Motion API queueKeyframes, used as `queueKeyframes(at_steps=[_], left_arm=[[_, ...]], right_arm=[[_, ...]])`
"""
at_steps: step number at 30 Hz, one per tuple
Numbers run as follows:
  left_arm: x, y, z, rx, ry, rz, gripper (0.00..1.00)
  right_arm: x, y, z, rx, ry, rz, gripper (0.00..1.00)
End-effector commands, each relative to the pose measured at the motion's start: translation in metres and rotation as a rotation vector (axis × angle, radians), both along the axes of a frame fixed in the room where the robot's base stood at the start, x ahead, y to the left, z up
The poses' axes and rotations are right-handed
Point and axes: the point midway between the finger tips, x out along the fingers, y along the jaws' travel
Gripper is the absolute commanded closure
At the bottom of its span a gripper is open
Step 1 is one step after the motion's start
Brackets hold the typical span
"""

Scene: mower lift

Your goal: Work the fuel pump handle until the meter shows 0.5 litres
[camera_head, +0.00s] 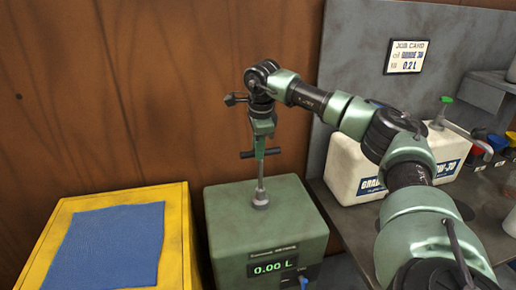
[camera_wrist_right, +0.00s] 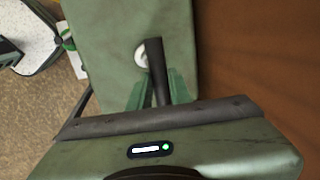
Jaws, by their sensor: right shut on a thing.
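The green fuel pump box (camera_head: 235,222) stands on the floor area left of the bench; it also shows in the right wrist view (camera_wrist_right: 100,40). Its meter (camera_head: 270,268) reads 0.00 L. A thin metal rod (camera_head: 260,182) rises from a round collar on its top to a dark crossbar handle (camera_head: 247,154). My right gripper (camera_head: 262,140) points down at the handle from above and is shut on it. In the right wrist view the dark handle bar (camera_wrist_right: 158,78) runs between the green fingers. My left gripper is not in view.
A yellow box with a blue cloth (camera_head: 115,243) on top stands left of the pump. On the grey bench at right are a white oil canister (camera_head: 357,177) and coloured items. A job card (camera_head: 406,56) hangs on the grey panel. A wooden wall is behind.

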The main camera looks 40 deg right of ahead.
Motion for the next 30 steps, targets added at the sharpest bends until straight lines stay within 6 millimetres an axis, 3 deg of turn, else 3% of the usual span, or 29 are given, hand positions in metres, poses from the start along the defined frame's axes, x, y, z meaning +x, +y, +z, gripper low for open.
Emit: queueKeyframes(at_steps=[23,26,30], left_arm=[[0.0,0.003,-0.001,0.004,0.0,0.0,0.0],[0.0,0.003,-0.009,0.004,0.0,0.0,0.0],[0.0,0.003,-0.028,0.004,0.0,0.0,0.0]], right_arm=[[0.001,0.001,-0.001,0.001,-0.003,0.002,1.0],[0.0,0.001,-0.016,0.001,0.001,0.002,1.0],[0.0,0.002,-0.055,0.003,0.004,0.003,1.0]])
